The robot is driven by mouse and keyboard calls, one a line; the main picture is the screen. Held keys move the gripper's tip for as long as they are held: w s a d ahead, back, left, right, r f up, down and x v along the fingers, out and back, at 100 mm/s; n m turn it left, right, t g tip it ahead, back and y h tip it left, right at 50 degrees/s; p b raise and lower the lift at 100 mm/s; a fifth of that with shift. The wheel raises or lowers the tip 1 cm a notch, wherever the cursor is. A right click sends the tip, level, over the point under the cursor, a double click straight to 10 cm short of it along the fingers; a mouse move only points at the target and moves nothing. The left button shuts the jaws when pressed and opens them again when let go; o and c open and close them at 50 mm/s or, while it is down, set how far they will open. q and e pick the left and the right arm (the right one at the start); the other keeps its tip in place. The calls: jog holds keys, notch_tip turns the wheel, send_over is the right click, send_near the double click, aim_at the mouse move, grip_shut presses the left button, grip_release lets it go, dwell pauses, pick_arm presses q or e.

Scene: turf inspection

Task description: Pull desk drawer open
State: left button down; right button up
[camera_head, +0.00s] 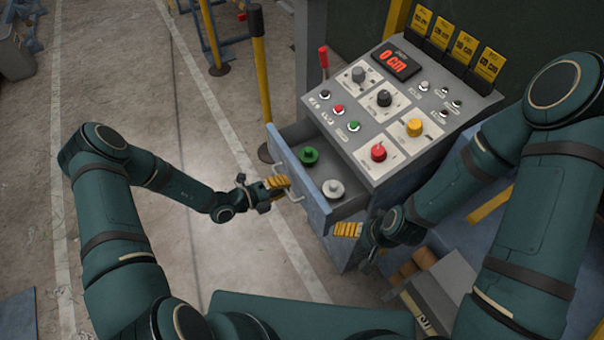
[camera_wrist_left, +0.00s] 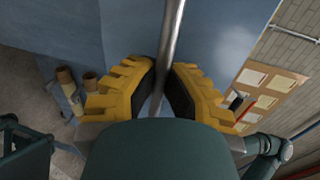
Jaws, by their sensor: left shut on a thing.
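The blue-grey drawer (camera_head: 298,178) stands pulled out of the desk (camera_head: 350,160), its inside showing from above. A green knob piece (camera_head: 309,156) and a white knob piece (camera_head: 333,189) lie in it. My left gripper (camera_head: 280,183) is at the drawer's metal handle (camera_head: 296,196). In the left wrist view, the yellow fingers close from both sides on the handle bar (camera_wrist_left: 171,50), in front of the blue drawer front (camera_wrist_left: 228,45). My right gripper (camera_head: 347,230) is low beside the desk's near side; its finger gap is not clear.
The desk top carries a red display (camera_head: 396,62) reading 0 cm, several knobs and buttons, and a red lever (camera_head: 323,58). Brown cylinders (camera_head: 413,265) lie low near my right gripper.

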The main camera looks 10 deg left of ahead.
pick_arm(q)
jog(key=shift+f+v, duration=0.25)
jog(key=shift+v, duration=0.85)
jog(key=shift+f+v, duration=0.2)
jog(key=shift+v, duration=0.9)
jog(key=shift+a, duration=0.1)
jog(key=c, duration=1)
grip_release()
jog(key=shift+s+a, duration=0.1)
jog(key=v, duration=1.1)
jog(key=shift+s+a+r, duration=0.1)
jog(key=shift+s+a, duration=0.1)
jog(key=shift+a, duration=0.1)
